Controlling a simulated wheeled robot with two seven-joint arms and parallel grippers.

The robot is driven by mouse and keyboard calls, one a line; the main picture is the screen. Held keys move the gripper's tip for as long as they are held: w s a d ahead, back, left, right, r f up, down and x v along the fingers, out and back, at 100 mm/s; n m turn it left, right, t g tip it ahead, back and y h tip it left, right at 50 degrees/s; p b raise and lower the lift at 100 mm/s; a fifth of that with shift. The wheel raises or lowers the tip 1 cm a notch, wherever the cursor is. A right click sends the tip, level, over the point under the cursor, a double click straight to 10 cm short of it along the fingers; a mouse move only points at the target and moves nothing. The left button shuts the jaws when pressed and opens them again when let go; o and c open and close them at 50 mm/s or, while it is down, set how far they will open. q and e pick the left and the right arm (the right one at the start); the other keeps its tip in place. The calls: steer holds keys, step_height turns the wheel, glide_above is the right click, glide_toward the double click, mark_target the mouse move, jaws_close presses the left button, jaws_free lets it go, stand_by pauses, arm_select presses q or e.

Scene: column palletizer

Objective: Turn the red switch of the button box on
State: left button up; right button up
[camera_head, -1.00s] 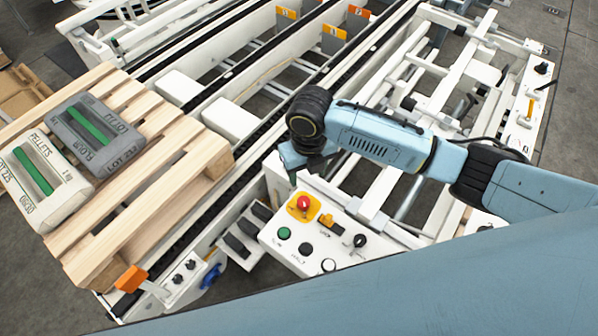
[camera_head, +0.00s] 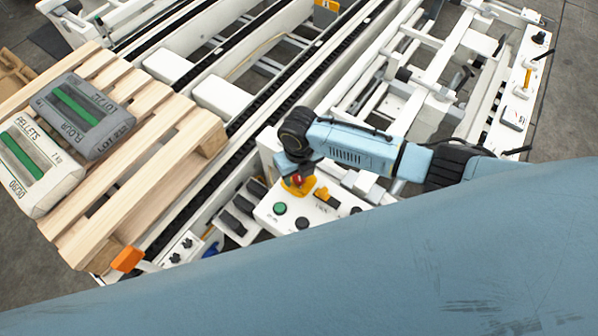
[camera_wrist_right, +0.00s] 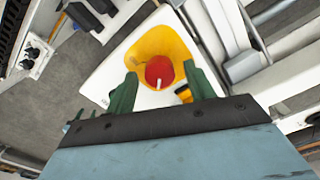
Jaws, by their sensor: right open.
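The button box (camera_head: 278,217) is a white panel in the lower middle of the head view. Its red switch (camera_head: 296,181) is a round red knob on a yellow base, partly hidden by my right gripper (camera_head: 299,172). In the right wrist view the red switch (camera_wrist_right: 159,72) has a white mark and sits in a yellow surround (camera_wrist_right: 148,48). My right gripper (camera_wrist_right: 160,88) is open, with its two green fingers apart on either side of the knob in this view. I cannot tell whether they touch it. My left gripper is not in view.
The box also has a green button (camera_head: 280,208), a black button (camera_head: 302,222) and a yellow-based switch (camera_head: 322,194). A wooden pallet (camera_head: 150,190) with a grey sack (camera_head: 82,112) and a white sack (camera_head: 45,170) stands left. Conveyor rails (camera_head: 265,118) run behind the box.

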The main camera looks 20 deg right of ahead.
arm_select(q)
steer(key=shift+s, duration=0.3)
arm_select(e)
steer(key=shift+c, duration=0.4)
steer(key=c, duration=0.9)
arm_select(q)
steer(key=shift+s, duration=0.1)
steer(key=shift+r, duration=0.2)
arm_select(e)
steer(key=shift+m, duration=0.3)
steer(key=m+p, duration=0.2)
steer(key=shift+r+m, duration=0.1)
steer(key=shift+m, duration=0.3)
steer(key=m+p, duration=0.2)
steer(key=m, duration=0.2)
steer(key=m+p, duration=0.2)
steer(key=m, duration=0.4)
arm_select(q)
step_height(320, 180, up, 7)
steer(key=p, duration=0.1)
arm_select(e)
steer(key=shift+w+m, duration=0.1)
steer(key=shift+m, duration=2.1)
